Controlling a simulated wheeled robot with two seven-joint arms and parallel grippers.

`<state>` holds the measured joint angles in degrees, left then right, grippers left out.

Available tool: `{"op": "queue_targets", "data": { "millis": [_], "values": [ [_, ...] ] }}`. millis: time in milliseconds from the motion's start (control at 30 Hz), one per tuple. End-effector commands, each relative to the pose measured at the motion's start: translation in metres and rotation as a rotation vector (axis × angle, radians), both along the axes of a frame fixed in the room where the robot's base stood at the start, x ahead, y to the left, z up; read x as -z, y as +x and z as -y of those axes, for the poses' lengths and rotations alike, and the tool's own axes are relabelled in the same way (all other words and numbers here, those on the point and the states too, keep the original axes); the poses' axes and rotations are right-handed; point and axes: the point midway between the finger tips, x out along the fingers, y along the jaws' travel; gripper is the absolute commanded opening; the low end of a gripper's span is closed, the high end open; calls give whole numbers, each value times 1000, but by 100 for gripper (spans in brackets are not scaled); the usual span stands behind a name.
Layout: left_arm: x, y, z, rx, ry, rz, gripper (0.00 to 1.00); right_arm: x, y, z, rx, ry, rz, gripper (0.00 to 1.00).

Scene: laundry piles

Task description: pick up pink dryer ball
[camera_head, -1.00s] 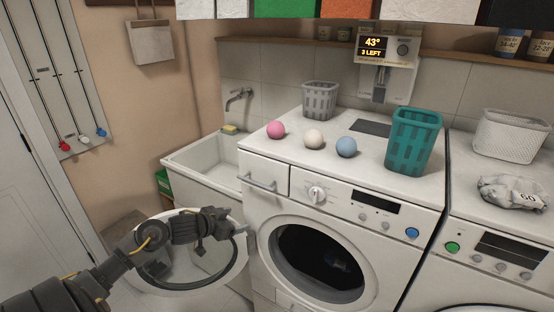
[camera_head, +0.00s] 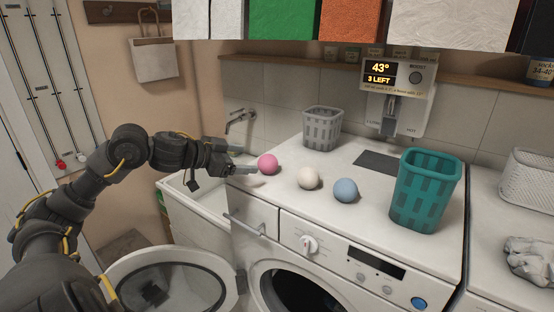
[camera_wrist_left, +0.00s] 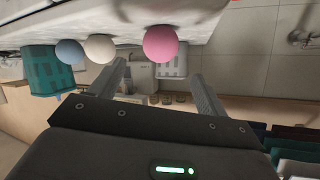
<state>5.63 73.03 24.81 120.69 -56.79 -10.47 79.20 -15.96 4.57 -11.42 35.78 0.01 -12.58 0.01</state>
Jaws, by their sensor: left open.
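The pink dryer ball (camera_head: 268,164) sits on top of the white washing machine (camera_head: 272,188), near its left edge. It also shows in the left wrist view (camera_wrist_left: 160,43), ahead of and between the two fingers. My left gripper (camera_head: 249,161) is open and empty, just left of the pink ball at about its height. I cannot tell whether a finger touches the ball. A cream ball (camera_head: 308,177) and a blue ball (camera_head: 345,190) sit in a row to the right of the pink one. My right gripper is not in view.
A grey basket (camera_head: 322,129) stands behind the balls and a teal basket (camera_head: 425,190) to their right. A wall dispenser (camera_head: 395,95) hangs behind. The sink (camera_head: 203,203) is below my left arm. The round washer door (camera_head: 168,285) is swung open at lower left.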

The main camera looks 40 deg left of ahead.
Motion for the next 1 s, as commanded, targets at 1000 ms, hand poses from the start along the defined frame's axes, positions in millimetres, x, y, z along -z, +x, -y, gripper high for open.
{"op": "queue_targets", "data": {
  "millis": [1000],
  "values": [
    [27,70,21,0,-8,-1,76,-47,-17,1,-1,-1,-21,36]
  ]
}}
